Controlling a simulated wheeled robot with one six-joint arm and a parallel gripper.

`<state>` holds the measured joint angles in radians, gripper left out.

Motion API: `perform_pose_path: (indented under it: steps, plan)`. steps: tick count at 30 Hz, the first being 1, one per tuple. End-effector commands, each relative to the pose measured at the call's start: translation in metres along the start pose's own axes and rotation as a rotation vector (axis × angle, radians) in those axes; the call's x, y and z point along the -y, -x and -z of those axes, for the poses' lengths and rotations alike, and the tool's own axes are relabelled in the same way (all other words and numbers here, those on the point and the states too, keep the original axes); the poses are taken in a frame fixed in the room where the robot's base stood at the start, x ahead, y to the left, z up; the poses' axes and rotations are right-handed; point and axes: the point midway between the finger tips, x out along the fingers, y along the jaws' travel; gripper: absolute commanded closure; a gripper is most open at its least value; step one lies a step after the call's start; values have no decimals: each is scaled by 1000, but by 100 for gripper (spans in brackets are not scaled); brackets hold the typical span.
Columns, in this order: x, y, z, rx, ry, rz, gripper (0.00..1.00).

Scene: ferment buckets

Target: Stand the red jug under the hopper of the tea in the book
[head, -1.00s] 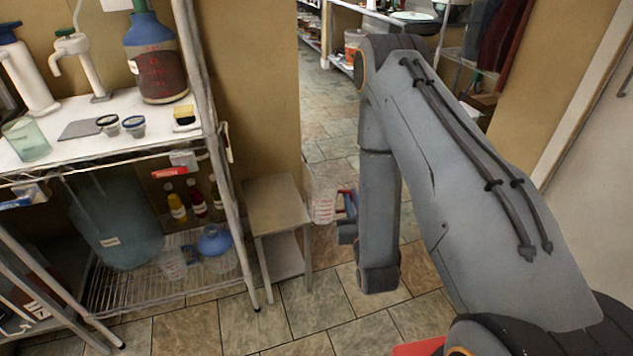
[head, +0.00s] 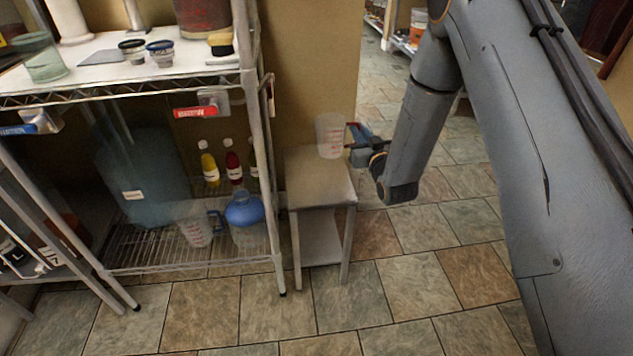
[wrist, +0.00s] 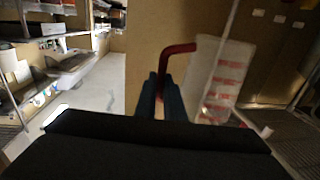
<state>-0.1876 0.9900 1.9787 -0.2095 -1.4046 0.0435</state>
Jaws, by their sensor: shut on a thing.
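The red jug (head: 330,135) is a clear measuring jug with red marks and a red handle. My gripper (head: 357,143) is shut on its handle from the right. In the head view the jug overlaps the back right of a small stool's top; I cannot tell whether it touches. In the wrist view the jug (wrist: 228,75) looks upright but slightly tilted, and the red handle (wrist: 180,48) runs between the fingers (wrist: 160,88). A tap with a red label (head: 194,112) and one with a blue label (head: 18,130) sit under the upper shelf. No book is recognisable.
The small stool (head: 320,192) has a bare top. The wire rack's lower shelf (head: 150,258) holds a large teal container (head: 140,180), another clear jug (head: 197,232), a blue-topped container (head: 244,212) and small bottles (head: 233,166). The tiled floor in front is clear.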

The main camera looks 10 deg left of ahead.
Motion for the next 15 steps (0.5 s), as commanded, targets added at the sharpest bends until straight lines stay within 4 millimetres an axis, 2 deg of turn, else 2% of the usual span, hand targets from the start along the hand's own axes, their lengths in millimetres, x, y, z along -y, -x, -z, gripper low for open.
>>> perform_pose_path:
  steps: [1,6,10,15]
  plan:
    - [8,-14,-4,-5,2,22,100]
    - [27,-40,0,-2,1,69,100]
    - [33,-47,-2,0,1,84,100]
    - [34,-48,-31,3,0,86,100]
